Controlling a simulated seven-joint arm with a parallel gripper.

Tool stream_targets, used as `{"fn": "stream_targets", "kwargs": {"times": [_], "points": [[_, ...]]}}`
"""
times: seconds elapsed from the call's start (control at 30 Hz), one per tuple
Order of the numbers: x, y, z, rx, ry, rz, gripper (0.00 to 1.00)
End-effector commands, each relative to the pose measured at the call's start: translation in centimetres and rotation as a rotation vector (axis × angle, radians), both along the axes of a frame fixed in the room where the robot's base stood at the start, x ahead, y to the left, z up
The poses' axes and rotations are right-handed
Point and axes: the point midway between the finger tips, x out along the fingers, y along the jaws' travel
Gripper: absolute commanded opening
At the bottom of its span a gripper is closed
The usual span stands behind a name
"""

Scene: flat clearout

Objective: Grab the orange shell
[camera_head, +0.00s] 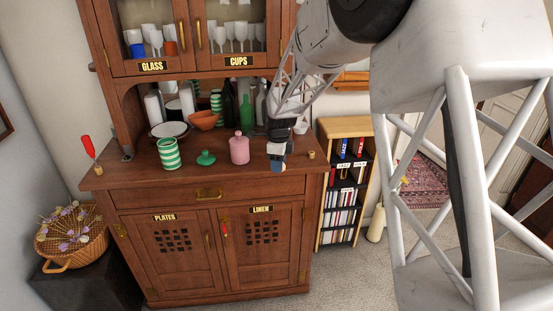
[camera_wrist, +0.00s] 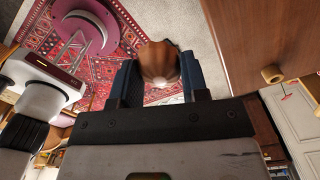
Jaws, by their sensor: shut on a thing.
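A ribbed, brownish-orange shell (camera_wrist: 160,60) sits between the two dark blue fingers of my gripper (camera_wrist: 160,78) in the wrist view. The fingers touch it on both sides, and its far end sticks out past them. In the head view, my gripper (camera_head: 277,163) points down at the right front part of the cabinet's counter. The shell cannot be made out there. In the wrist view the rug and floor show beyond the shell, and the wooden counter edge lies to the right.
The cabinet counter (camera_head: 225,183) holds a pink bottle (camera_head: 239,150) just left of my gripper, a green lid (camera_head: 206,158), a striped green cup (camera_head: 169,154) and an orange bowl (camera_head: 203,120). A small wooden knob-like piece (camera_head: 311,155) is to the right. A bookshelf (camera_head: 342,190) stands beside the cabinet.

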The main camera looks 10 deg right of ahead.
Motion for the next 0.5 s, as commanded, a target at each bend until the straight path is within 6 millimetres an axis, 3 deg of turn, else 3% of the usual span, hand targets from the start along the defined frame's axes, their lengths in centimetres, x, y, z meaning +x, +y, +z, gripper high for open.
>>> {"fn": "stream_targets", "kwargs": {"times": [0.5], "points": [[-1.09,-0.09,0.11,0.0,0.0,0.0,0.18]]}}
